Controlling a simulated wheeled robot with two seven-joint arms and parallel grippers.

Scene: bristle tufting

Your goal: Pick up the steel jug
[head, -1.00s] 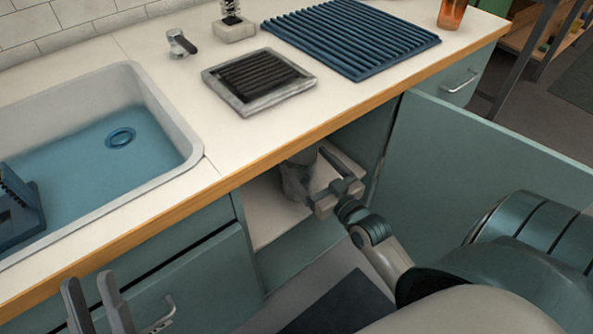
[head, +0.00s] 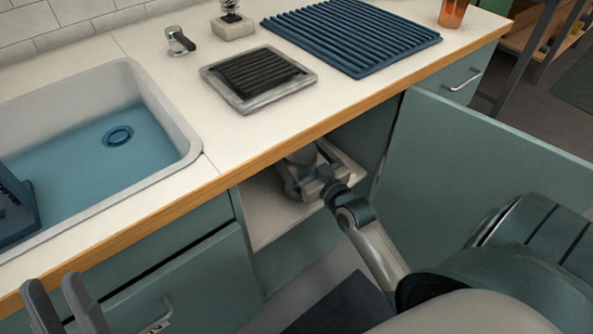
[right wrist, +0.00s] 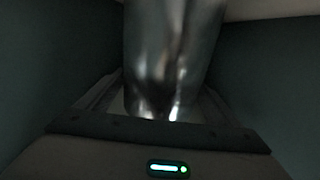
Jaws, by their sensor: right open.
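The steel jug (head: 302,156) stands inside the open cabinet under the counter, partly hidden by the counter edge and my right gripper. In the right wrist view the shiny jug (right wrist: 170,60) fills the upper middle, upright, between my two dark fingers. My right gripper (head: 298,184) is open, with its fingers reaching along both sides of the jug's lower part. Whether either finger touches it cannot be told. My left gripper (head: 55,290) is open and empty at the bottom left, in front of the drawers.
The cabinet door (head: 480,150) stands open to the right of my right arm. The counter edge (head: 270,155) overhangs the cabinet opening. On top are a sink (head: 150,90), a framed black grille (head: 258,78) and a blue ribbed mat (head: 350,35). The cabinet floor (head: 265,215) is clear in front.

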